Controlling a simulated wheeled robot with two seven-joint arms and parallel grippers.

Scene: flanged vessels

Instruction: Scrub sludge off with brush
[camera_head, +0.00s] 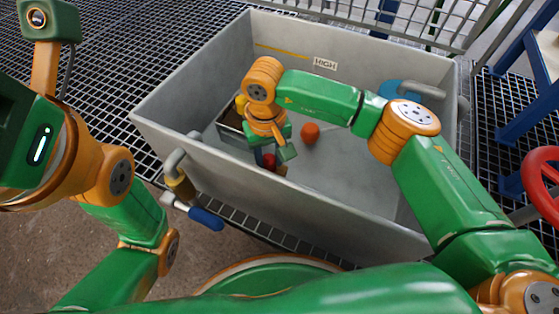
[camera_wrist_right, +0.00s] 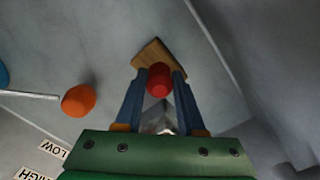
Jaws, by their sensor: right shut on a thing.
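The grey open-topped vessel (camera_head: 170,140) fills the middle of the head view. My right arm reaches over its right side, and my right gripper (camera_head: 267,163) is low inside it. In the right wrist view the blue fingers of the gripper (camera_wrist_right: 157,82) are shut on the red knob of the brush (camera_wrist_right: 159,76). Its tan wooden block (camera_wrist_right: 152,53) shows beyond the fingertips. The head view shows only a bit of the brush (camera_head: 281,171). I cannot tell whether it touches the wall or floor. No clear sludge patch shows. My left gripper's fingers are out of view.
A small box with a dark brown inside (camera_head: 230,123) stands left of my right gripper. A blue round thing (camera_head: 397,90) is at the right wall. A blue-handled valve (camera_head: 206,218) sticks out of the near wall.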

